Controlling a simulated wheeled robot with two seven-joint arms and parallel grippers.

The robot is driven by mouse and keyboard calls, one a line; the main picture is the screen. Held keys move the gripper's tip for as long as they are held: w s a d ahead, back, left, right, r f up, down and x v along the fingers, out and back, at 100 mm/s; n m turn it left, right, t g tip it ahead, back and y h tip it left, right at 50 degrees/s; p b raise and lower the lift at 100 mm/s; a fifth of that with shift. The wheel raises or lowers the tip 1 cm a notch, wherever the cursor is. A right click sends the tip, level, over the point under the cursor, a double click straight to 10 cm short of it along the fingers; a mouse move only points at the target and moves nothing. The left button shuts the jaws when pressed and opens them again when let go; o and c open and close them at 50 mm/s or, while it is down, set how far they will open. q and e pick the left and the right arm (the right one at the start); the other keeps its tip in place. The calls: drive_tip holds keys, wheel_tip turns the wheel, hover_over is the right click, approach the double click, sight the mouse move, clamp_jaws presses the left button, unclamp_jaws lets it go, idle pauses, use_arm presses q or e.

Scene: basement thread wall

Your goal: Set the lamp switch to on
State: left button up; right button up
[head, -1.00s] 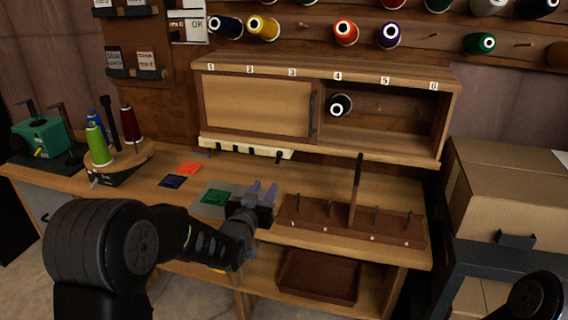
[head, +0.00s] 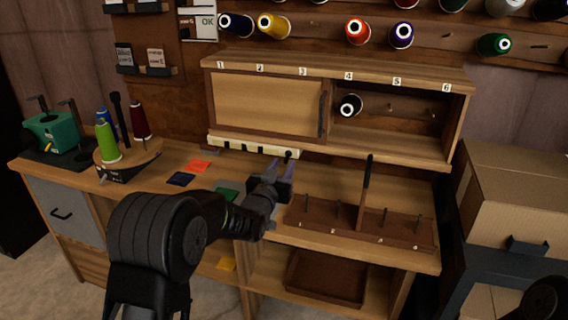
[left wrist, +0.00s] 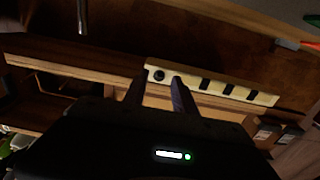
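The cream switch strip (head: 240,146) is fixed under the cabinet, with several dark switches along it and a round black knob (head: 288,155) near its right end. I cannot tell which one is the lamp switch, nor its setting. My left gripper (head: 276,168) is just below and in front of the strip's right end, with its fingers apart and nothing between them. In the left wrist view the strip (left wrist: 228,90) lies beyond the fingertips (left wrist: 158,82), with the round knob (left wrist: 159,75) ahead of the gap. Contact does not show. My right gripper is out of view.
A spool rack with pegs and an upright divider (head: 366,190) stands right of my left gripper. The cabinet (head: 270,105) overhangs the bench. A spool carousel (head: 128,160) and green device (head: 52,130) stand left. Cardboard boxes (head: 510,195) stand right.

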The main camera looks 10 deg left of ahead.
use_arm(q)
drive_tip(key=shift+w, duration=0.85)
drive_tip(key=shift+c, duration=0.5)
clamp_jaws()
